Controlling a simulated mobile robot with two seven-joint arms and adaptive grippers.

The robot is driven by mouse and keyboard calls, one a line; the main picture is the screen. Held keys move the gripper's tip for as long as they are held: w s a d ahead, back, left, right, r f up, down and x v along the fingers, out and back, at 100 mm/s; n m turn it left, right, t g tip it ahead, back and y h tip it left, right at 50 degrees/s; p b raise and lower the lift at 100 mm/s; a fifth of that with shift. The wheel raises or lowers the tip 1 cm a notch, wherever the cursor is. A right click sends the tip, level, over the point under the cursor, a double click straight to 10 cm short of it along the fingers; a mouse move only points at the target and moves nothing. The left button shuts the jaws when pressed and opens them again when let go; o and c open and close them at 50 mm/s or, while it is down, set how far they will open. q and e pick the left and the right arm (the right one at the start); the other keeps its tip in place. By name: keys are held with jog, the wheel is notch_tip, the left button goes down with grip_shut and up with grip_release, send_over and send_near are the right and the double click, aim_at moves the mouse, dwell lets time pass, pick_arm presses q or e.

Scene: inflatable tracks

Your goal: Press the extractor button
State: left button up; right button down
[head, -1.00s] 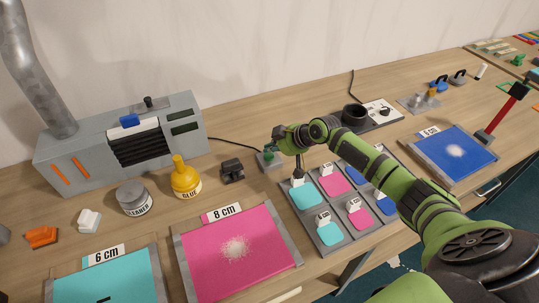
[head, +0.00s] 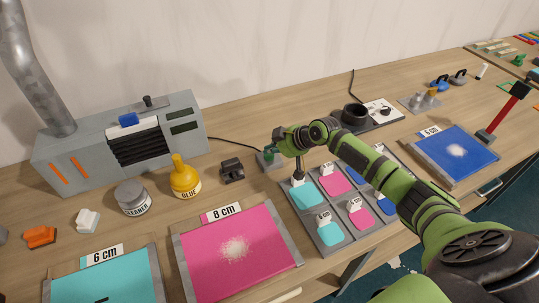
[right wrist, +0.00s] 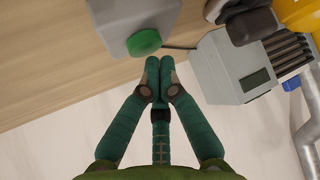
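The extractor button is a green round cap (right wrist: 144,42) on a small grey box (right wrist: 130,15) in the right wrist view. In the head view this box (head: 270,164) sits at the back of the bench, with a black cable running to the grey extractor (head: 80,150). My right gripper (right wrist: 153,64) has its two teal fingers together and empty, with the tips right beside the green cap. I cannot tell whether they touch it. In the head view my right gripper (head: 274,152) is small and partly covers the button. My left gripper is not in view.
A dark small block (head: 232,170), a yellow glue bottle (head: 184,180) and a grey jar (head: 132,198) stand left of the button box. A grey tray of coloured pads (head: 322,246) lies under my right arm. A pink board (head: 265,264) lies in front.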

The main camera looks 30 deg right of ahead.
aim_at(271, 156)
jog(key=shift+f+b, duration=0.45)
jog(key=shift+f, duration=0.05)
dwell(0.4)
jog(key=shift+r+p, duration=0.75)
jog(key=shift+r, duration=0.15)
notch_tip(271, 156, up, 6)
jog(key=p, duration=0.5)
